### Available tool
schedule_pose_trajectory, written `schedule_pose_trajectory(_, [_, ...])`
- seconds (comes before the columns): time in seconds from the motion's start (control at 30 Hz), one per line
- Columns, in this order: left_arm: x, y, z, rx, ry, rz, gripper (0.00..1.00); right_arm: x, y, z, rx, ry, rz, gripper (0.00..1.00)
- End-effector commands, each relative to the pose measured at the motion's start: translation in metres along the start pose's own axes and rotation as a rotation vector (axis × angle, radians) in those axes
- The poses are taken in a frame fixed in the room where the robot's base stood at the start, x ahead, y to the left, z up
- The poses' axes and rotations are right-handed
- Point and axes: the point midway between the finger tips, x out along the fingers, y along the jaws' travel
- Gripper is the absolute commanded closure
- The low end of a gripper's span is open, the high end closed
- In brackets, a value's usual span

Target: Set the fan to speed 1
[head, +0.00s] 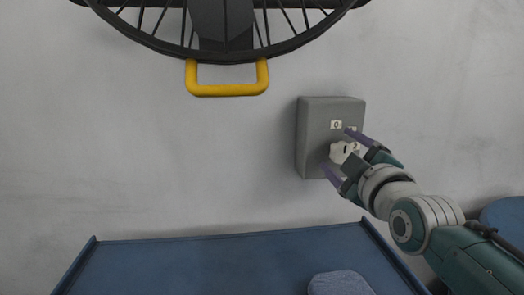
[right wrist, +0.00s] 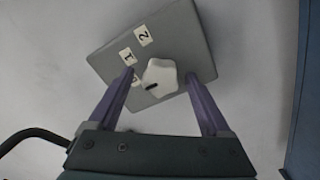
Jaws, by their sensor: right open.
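The fan (head: 222,50) is a dark spoked cage on the wall at the top of the head view, cut off by the frame. A grey control box (head: 312,115) is on the wall below and right of it. Its white knob (head: 338,152) has a dark mark; which label this points at I cannot tell. In the right wrist view, the knob (right wrist: 162,72) sits beside labels 2 (right wrist: 144,35) and 1 (right wrist: 127,57). Another label is partly behind a finger. My right gripper (right wrist: 159,74) is open, its purple fingers on either side of the knob. Contact is unclear.
A yellow bar handle (head: 227,90) hangs below the fan. A blue tray-like surface (head: 200,265) with raised edges lies below the box, with a blue-grey block (head: 340,284) at its front. A blue object (head: 507,218) stands at the right. The wall around the box is clear.

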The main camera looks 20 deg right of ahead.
Motion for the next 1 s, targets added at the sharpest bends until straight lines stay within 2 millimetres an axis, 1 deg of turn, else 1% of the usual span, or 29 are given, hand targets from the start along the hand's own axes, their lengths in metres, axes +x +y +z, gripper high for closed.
schedule_pose_trajectory(0.07, [-0.0001, 0.0000, 0.0000, 0.000, 0.000, 0.000, 1.00, -0.0002, 0.0001, 0.0000, 0.000, 0.000, 0.000, 0.19])
schedule_pose_trajectory(0.77, [0.0000, 0.0024, -0.0007, -0.009, 0.001, 0.007, 1.00, -0.0004, 0.0000, 0.0000, 0.000, 0.000, 0.000, 0.97])
schedule_pose_trajectory(0.8, [0.0000, 0.0025, -0.0007, -0.010, 0.001, 0.008, 1.00, -0.0004, 0.0001, -0.0001, 0.000, 0.000, 0.000, 1.00])
schedule_pose_trajectory(1.0, [-0.0006, 0.0025, -0.0009, -0.010, 0.001, 0.007, 1.00, -0.0004, 0.0003, -0.0002, 0.010, 0.000, 0.000, 1.00])
